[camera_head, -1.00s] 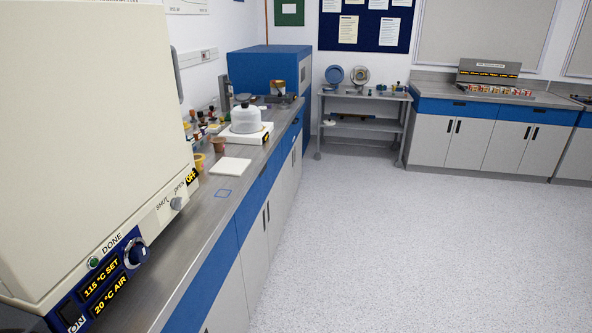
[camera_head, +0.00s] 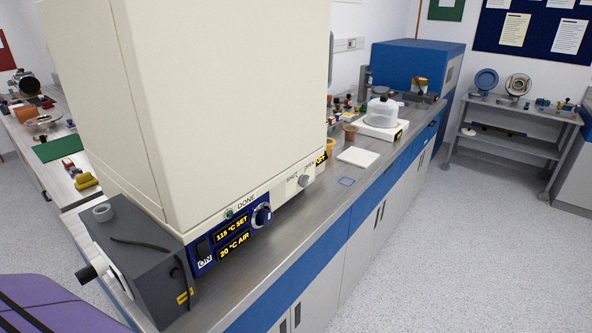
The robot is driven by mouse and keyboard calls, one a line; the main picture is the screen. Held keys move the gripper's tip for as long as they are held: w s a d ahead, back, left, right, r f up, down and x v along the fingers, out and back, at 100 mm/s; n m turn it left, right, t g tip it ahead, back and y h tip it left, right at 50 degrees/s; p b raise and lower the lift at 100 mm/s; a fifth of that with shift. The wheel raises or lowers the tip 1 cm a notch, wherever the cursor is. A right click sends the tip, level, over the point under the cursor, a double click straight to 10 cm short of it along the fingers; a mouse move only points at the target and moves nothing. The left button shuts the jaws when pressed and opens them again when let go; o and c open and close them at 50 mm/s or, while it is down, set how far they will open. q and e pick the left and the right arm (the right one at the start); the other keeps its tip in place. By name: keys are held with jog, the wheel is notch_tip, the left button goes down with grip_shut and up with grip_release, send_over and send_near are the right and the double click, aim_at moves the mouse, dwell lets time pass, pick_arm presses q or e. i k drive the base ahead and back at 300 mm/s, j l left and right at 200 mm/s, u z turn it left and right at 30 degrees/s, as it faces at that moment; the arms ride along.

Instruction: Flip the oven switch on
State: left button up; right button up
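The oven (camera_head: 235,90) is a tall cream box on the left bench, with its front towards the aisle. Its dark blue control panel (camera_head: 233,240) sits low on the front. A dark rocker switch (camera_head: 203,247) is at the panel's left end, above an "ON" label; I cannot tell its position. Yellow displays read 115 °C SET and 20 °C AIR. A round knob (camera_head: 261,216) is to their right, and a green "DONE" lamp (camera_head: 229,214) is above. A grey latch knob (camera_head: 304,181) sits by "SHUT" and "OPEN". Neither gripper is in view.
A dark grey box (camera_head: 150,270) with a roll on top stands left of the panel, close to the switch. A purple object (camera_head: 50,303) fills the lower left corner. A white pad (camera_head: 358,156) lies right of the oven. The floor (camera_head: 470,240) at right is clear.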

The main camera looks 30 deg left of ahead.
aim_at(202, 250)
jog(key=u, duration=1.55)
jog(key=j+z, duration=0.3)
jog(key=j, duration=0.45)
